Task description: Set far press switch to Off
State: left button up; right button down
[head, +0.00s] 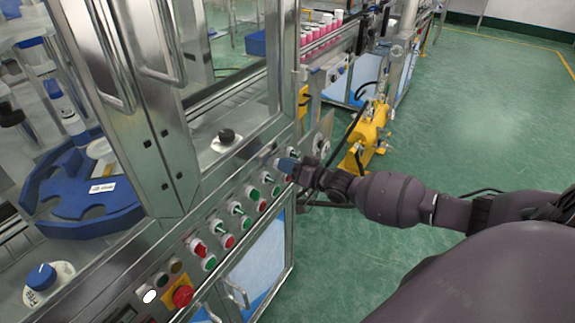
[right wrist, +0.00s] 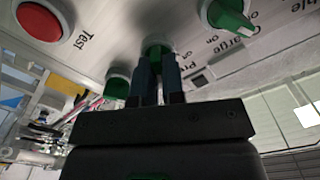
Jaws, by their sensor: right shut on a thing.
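The control panel (head: 228,225) runs along the front edge of the machine, with rows of green and red switches and buttons. My right gripper (head: 284,164) is at the panel's far end, its blue fingertips against the panel and covering the switch there. In the right wrist view, my right gripper (right wrist: 157,72) is shut on a green switch (right wrist: 156,47), one finger on each side of it. Part of the label beside it reads "Pr"; the rest, and the switch's exact setting, are hidden or too small to tell. My left gripper is not in view.
Beside the held switch are a green switch labelled Charge (right wrist: 228,17), another green knob (right wrist: 117,84) and a red Test button (right wrist: 40,20). A red stop button (head: 182,296) sits at the near end. A yellow device (head: 368,130) stands beyond my right arm.

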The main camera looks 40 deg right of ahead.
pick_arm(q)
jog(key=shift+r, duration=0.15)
pick_arm(e)
jog(key=shift+n, duration=0.3)
pick_arm(q)
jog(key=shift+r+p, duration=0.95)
jog(key=shift+p, duration=0.25)
pick_arm(e)
jog(key=shift+s+a+n, duration=0.1)
jog(key=shift+a+n, duration=0.1)
jog(key=shift+n, duration=2.65)
jog(key=shift+s+a+n, duration=0.1)
jog(key=shift+a+n, duration=0.1)
jog(key=shift+n, duration=2.65)
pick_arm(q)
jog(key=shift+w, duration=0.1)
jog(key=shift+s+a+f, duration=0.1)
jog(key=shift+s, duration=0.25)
pick_arm(e)
jog(key=c, duration=1.2)
grip_release()
